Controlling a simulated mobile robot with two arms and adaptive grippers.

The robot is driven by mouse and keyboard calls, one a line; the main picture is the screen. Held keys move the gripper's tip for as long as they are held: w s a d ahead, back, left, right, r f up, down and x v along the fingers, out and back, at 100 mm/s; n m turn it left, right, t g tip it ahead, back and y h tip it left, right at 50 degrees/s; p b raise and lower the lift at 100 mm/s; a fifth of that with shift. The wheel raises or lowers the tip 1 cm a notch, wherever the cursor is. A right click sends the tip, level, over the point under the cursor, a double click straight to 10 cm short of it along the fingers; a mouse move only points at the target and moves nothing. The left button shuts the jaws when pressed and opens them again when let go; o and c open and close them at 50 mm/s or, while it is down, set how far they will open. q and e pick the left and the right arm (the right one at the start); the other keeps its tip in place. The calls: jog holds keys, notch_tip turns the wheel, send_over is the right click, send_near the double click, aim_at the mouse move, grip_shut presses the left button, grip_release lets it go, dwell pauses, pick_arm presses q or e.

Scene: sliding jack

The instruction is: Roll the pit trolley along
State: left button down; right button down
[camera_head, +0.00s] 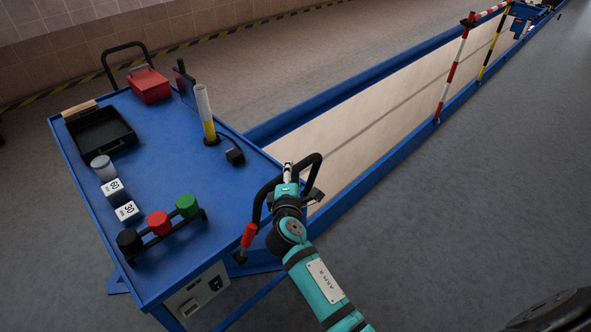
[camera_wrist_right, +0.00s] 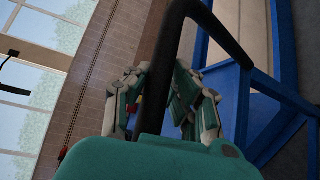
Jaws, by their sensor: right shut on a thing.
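The pit trolley (camera_head: 165,190) is a blue flat-topped cart on the left of the head view, beside the long pit. A black push handle (camera_head: 260,198) stands at its near right corner; the bar also shows in the wrist view (camera_wrist_right: 210,22). My right gripper (camera_head: 287,172), on a teal arm, is shut on this handle. In the wrist view its fingers (camera_wrist_right: 165,100) are around the black bar, and the exact contact is partly hidden. A red-gripped lever (camera_head: 248,236) hangs just below the handle. My left gripper is not in view.
On the trolley are a black tray (camera_head: 122,133), a red box (camera_head: 150,86), a yellow-and-white cylinder (camera_head: 206,115) and several coloured knobs (camera_head: 158,223). The blue-edged pit (camera_head: 380,125) runs to the upper right, with red-white posts (camera_head: 453,75) farther along.

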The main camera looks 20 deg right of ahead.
jog(key=shift+a+r, duration=0.15)
jog(key=c, duration=1.1)
grip_release()
jog(key=shift+s, duration=0.1)
jog(key=v, duration=1.2)
